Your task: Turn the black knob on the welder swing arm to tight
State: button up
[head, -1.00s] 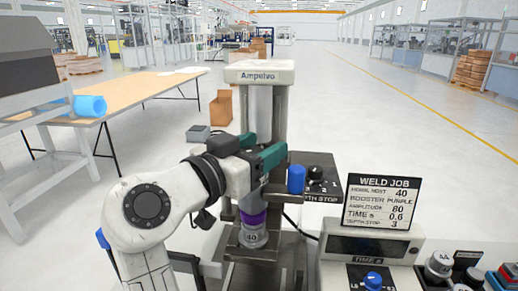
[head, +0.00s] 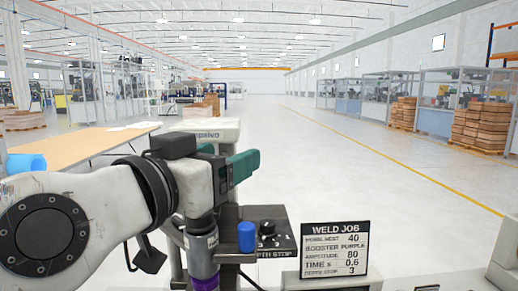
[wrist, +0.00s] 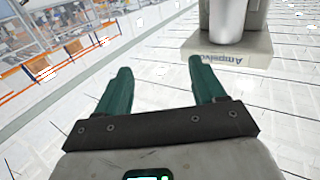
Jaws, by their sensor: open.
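The welder (head: 228,125) stands ahead, its top partly hidden behind my arm. A black knob (head: 267,228) sits on a dark plate with numbers and the label DEPTH STOP, right of the column; I cannot tell whether this plate is the swing arm. No other black knob shows clearly. My gripper (head: 240,165), with green fingers, is in front of the column, above and left of that knob and apart from it. In the wrist view, its two fingers (wrist: 157,68) are spread with nothing between them. The welder's head (wrist: 228,45) appears upside down beyond the right finger.
A blue knob (head: 246,236) stands just left of the black knob. The grey and purple weld stack (head: 204,245) is below my wrist. A WELD JOB sign (head: 335,248) stands at the right. A table (head: 90,145) is at the left.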

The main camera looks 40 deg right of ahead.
jog(key=s+r, duration=0.3)
jog(key=s, duration=0.5)
jog(key=shift+s+r+b, duration=0.2)
jog(key=shift+r+b, duration=0.05)
jog(key=shift+b, duration=0.15)
jog(key=shift+a, duration=0.15)
